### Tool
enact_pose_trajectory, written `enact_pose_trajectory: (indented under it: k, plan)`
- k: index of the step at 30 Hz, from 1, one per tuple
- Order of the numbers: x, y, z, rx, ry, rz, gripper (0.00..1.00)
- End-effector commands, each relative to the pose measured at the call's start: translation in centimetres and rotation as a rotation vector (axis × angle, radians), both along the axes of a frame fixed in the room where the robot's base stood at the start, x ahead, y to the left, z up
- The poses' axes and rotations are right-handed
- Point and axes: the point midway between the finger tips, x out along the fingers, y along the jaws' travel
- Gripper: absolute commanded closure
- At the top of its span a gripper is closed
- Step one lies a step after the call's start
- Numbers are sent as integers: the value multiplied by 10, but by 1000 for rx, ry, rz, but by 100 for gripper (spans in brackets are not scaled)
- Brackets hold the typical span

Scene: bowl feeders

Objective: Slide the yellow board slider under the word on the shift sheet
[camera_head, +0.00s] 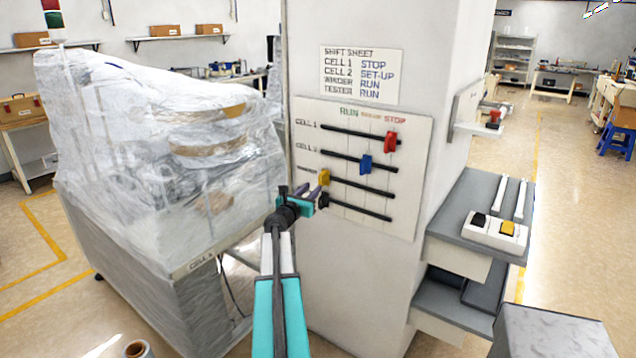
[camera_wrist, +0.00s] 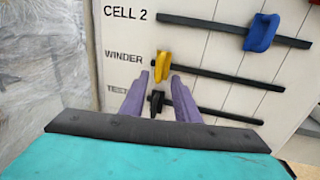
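In the wrist view the yellow slider (camera_wrist: 163,68) is just ahead of my purple fingertips. The shift sheet (camera_head: 358,75) above reads CELL 1 STOP, CELL 2 SET-UP, WINDER RUN, TESTER RUN. My gripper (camera_head: 312,192) is just below left of the yellow slider; in the wrist view my gripper (camera_wrist: 162,78) has its fingers apart, one tip to each side of the slider's lower part. I cannot tell whether they touch it.
The red slider (camera_head: 390,141) is under STOP, the blue slider (camera_head: 365,164) nearer the middle. The black slider (camera_head: 323,200) is at the left of the bottom slot, seen between my fingers in the wrist view. A plastic-wrapped machine (camera_head: 150,150) stands left; grey shelves (camera_head: 475,215) stand right.

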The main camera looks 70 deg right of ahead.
Motion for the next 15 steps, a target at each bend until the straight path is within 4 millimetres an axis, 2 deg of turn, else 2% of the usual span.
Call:
enact_pose_trajectory:
  k: [15]
  plan:
    - [-1, -49, 1, 0, 0, 1, 71]
